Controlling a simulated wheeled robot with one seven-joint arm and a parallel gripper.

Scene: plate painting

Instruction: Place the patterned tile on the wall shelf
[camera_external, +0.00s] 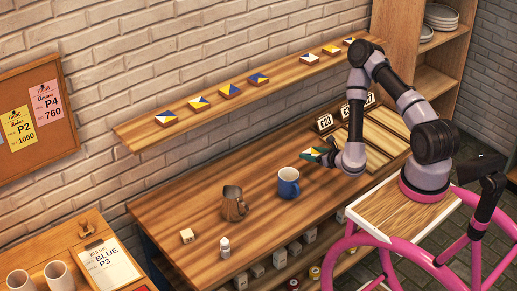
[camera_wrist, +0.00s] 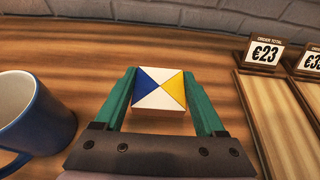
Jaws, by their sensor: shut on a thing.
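The patterned tile (camera_wrist: 160,88) shows white, blue and yellow triangles and sits between the two green fingers of my gripper (camera_wrist: 161,100). In the external view my gripper (camera_external: 318,153) is shut on the tile above the table, right of and a little above the blue mug. The tile's sides are partly hidden by the fingers. The wall shelf (camera_external: 190,125) runs along the brick wall above and behind the table. It carries several similar tiles, some at its left half and some at its right end, with a bare stretch between them.
A blue mug (camera_external: 288,184) stands close to my gripper; it also shows at the left of the wrist view (camera_wrist: 35,120). A metal pitcher (camera_external: 234,204), a small white bottle (camera_external: 225,247) and a pale block (camera_external: 187,236) stand further left. Price signs (camera_external: 325,122) and wooden trays (camera_external: 372,141) lie right.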

